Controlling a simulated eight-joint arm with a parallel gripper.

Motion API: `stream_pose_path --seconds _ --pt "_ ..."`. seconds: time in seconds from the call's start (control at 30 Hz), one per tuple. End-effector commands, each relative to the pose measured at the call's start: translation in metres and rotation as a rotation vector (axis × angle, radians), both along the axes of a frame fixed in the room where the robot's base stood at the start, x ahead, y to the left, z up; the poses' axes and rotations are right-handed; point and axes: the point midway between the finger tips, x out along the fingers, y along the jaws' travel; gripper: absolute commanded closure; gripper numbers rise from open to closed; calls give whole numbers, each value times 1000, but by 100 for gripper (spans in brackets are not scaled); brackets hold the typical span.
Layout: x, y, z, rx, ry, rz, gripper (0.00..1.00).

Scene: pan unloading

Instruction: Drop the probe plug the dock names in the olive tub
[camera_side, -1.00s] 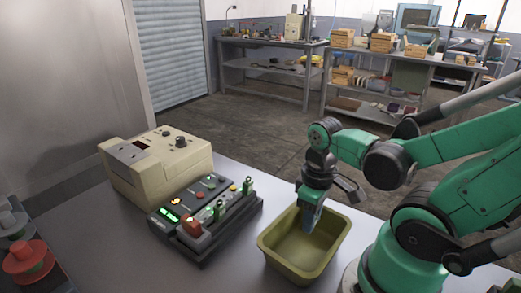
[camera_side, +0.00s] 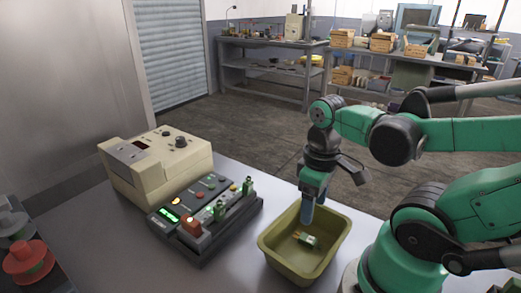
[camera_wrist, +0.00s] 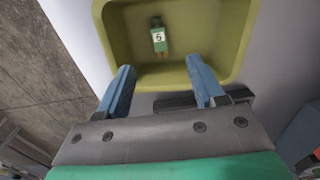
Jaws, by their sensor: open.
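The olive tub (camera_side: 335,248) stands on the bench in front of my arm's base, and its rim also shows in the wrist view (camera_wrist: 97,25). A small green probe plug (camera_side: 308,239) lies loose on the tub floor. In the wrist view the plug (camera_wrist: 158,38) has a white label that looks like a 5. My gripper (camera_side: 308,215) is over the tub, empty. Its blue fingers are spread apart in the wrist view (camera_wrist: 160,70), clear of the plug. The dark dock (camera_side: 205,238) holds two upright green plugs, (camera_side: 219,210) and (camera_side: 247,187). Its green display is too small to read.
A beige instrument box (camera_side: 155,170) stands behind the dock, to its left. A red round part (camera_side: 28,262) is at the left front edge. Grey bench surface is bare between the dock and the tub. Shelves and benches are far back.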

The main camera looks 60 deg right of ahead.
Motion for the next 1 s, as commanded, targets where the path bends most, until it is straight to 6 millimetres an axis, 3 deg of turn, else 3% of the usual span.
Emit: stream_pose_path --seconds 0.23,0.6,0.67,0.9,1.0 --pt "0 0 19 0 0 0 38" --pt "3 1 22 -5 -19 2 38" --pt "14 3 22 -19 -75 6 38" --pt "83 33 37 -28 -491 8 38" --pt "98 43 45 -7 -591 3 38"
